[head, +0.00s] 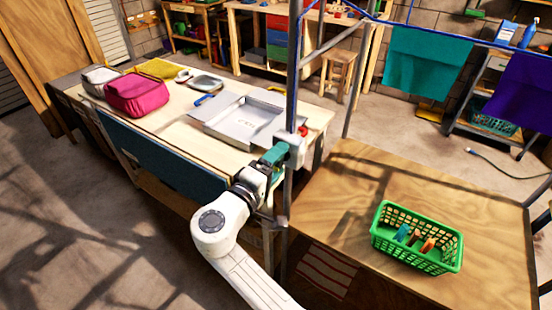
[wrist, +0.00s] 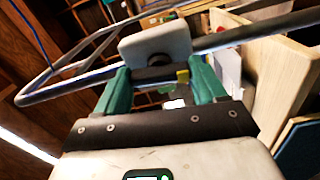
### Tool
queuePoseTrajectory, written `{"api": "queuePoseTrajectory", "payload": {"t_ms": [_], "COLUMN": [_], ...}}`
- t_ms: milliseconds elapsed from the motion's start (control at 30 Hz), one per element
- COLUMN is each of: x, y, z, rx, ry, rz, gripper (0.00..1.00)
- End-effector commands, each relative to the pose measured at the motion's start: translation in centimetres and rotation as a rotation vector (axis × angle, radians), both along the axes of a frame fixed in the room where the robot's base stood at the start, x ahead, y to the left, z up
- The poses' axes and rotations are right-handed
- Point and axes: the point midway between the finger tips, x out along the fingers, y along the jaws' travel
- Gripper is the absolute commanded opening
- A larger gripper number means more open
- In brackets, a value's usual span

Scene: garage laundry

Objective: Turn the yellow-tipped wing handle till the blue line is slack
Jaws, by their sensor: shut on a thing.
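The wing handle (wrist: 154,73) is a dark bar with a yellow tip (wrist: 183,76) at its right end in the wrist view. It sits in front of a pale box (wrist: 156,42), which in the head view is fixed to a grey upright post (head: 296,148). My gripper (head: 279,152) reaches this box, its teal fingers (wrist: 160,80) on either side of the bar and shut on it. In the head view the fingers hide the handle. The blue line (head: 392,21) runs across the top right, with a teal cloth (head: 428,62) and a purple cloth (head: 515,92) hanging there.
A workbench (head: 180,125) behind my arm carries a pink bag (head: 137,94) and an open grey box (head: 240,122). A wooden table (head: 345,205) at the right holds a green basket (head: 386,243) with several pegs. Metal rails (wrist: 65,82) pass close to my gripper.

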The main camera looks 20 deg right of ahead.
Motion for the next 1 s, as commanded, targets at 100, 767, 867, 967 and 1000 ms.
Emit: {"api": "queuePoseTrajectory", "payload": {"t_ms": [100,767,867,967,1000], "x": [0.02,0.04,0.04,0.04,0.04], "y": [0.08,0.09,0.09,0.12,0.13], "z": [0.24,0.15,0.08,0.00,-0.03], "rx": [-0.066,-0.434,-0.486,-0.536,-0.554], "ry": [0.093,0.599,0.671,0.738,0.763], "rz": [0.003,0.004,0.004,0.005,0.005], "gripper": [0.40,0.40,0.40,0.40,0.40]}}
